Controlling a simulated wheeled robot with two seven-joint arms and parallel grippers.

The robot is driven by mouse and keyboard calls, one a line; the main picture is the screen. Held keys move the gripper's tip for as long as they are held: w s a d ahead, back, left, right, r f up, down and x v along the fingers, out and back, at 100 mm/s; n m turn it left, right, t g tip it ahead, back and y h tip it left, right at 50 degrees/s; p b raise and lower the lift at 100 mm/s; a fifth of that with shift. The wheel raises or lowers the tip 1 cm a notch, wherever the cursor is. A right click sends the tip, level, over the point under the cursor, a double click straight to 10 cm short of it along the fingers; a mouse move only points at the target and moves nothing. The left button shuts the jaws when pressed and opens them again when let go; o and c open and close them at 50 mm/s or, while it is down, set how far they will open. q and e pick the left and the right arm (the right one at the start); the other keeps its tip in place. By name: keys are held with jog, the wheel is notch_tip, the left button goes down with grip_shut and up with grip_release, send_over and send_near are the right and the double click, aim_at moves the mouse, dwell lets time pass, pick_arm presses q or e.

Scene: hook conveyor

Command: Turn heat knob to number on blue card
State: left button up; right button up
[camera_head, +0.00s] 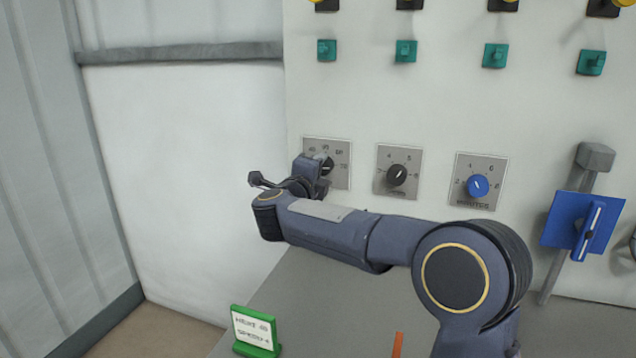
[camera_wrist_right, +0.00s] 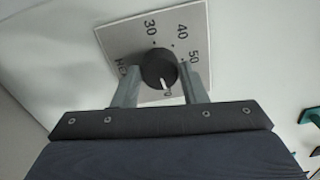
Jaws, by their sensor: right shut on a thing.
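The heat knob (camera_wrist_right: 158,66) is a round black knob with a white pointer mark, on a grey dial plate (camera_wrist_right: 126,38) lettered "HE…". In the right wrist view the numbers 30, 40 and 50 are readable. The pointer aims down the picture, past 50, towards a mostly hidden number. My right gripper (camera_wrist_right: 160,78) is shut on the knob, one finger on each side. In the head view the right gripper (camera_head: 318,166) covers part of the leftmost dial plate (camera_head: 341,179). A blue plate (camera_head: 561,219) with a blue upright piece is at the right; no number is readable on it. My left gripper is out of view.
To the right are a dial with a black knob (camera_head: 397,175) and one with a blue knob (camera_head: 477,186). A green card stand (camera_head: 255,331) with blurred text stands low at the left. A grey lever (camera_head: 594,158) is at the right. Several teal pieces line the panel above.

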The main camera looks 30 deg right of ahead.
jog(key=shift+f+m+b, duration=0.1)
jog(key=shift+m+b, duration=0.4)
jog(key=shift+m, duration=0.2)
jog(key=o, duration=1)
jog(key=shift+c, duration=0.2)
jog(key=v, duration=0.7)
jog(key=shift+s+a, duration=0.25)
jog(key=shift+s, duration=0.05)
